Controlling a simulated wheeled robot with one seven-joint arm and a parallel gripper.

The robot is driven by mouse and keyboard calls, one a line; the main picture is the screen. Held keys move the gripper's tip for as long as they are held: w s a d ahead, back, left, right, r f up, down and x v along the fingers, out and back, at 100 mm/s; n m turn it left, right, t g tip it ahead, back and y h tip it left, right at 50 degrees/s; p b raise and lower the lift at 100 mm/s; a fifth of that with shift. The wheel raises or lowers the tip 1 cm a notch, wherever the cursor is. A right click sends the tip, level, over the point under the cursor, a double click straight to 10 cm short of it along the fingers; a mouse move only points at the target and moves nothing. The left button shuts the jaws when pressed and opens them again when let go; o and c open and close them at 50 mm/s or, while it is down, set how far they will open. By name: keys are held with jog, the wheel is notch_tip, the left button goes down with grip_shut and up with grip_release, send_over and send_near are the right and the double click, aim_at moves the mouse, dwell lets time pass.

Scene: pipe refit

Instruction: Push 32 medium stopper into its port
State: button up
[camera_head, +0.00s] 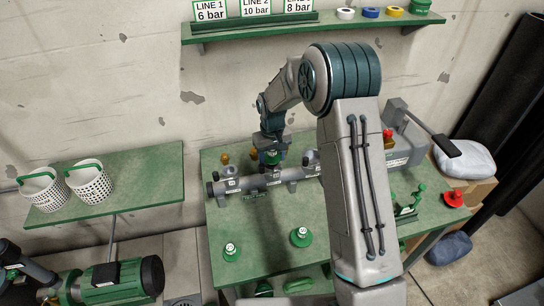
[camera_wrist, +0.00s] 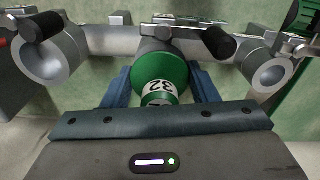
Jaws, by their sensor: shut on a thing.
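The 32 stopper (camera_wrist: 163,74) is green with a white band reading 32. It also shows as a bit of green in the head view (camera_head: 271,157). My gripper (camera_wrist: 166,84) is shut on it, with a blue finger on each side; in the head view my gripper (camera_head: 271,150) is above the pipe. The grey pipe (camera_wrist: 105,40) runs across behind the stopper, which lines up with a grey socket (camera_wrist: 152,46) in its middle. The stopper hides the port mouth, so I cannot tell how deep it sits.
Open grey sockets stand at left (camera_wrist: 52,60) and right (camera_wrist: 270,73) of the stopper, near black handles. Two green stoppers stand on the bench front, left (camera_head: 232,252) and centre (camera_head: 301,237). The green bench (camera_head: 265,225) is clear between them and the pipe.

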jog(key=shift+s+d+f, duration=0.15)
jog(key=shift+s+f, duration=0.05)
jog(key=shift+s, duration=0.1)
dwell(0.6)
jog(key=shift+w+r+p, duration=0.1)
jog(key=shift+r+p, duration=0.25)
jog(key=shift+r, duration=0.1)
jog(key=shift+w+a+r, duration=0.1)
jog(key=shift+w+a, duration=0.1)
jog(key=shift+w, duration=0.05)
dwell(0.5)
jog(key=shift+f+b, duration=0.45)
jog(key=shift+s+f, duration=0.15)
jog(key=shift+f, duration=0.05)
jog(key=shift+s+d+f+b, duration=0.1)
jog(key=shift+s+f+b, duration=0.1)
jog(key=shift+f+b, duration=0.15)
jog(key=shift+w+r, duration=0.15)
jog(key=shift+r, duration=0.3)
jog(key=shift+w+r+p, duration=0.1)
jog(key=shift+r+p, duration=0.2)
jog(key=shift+p, duration=0.1)
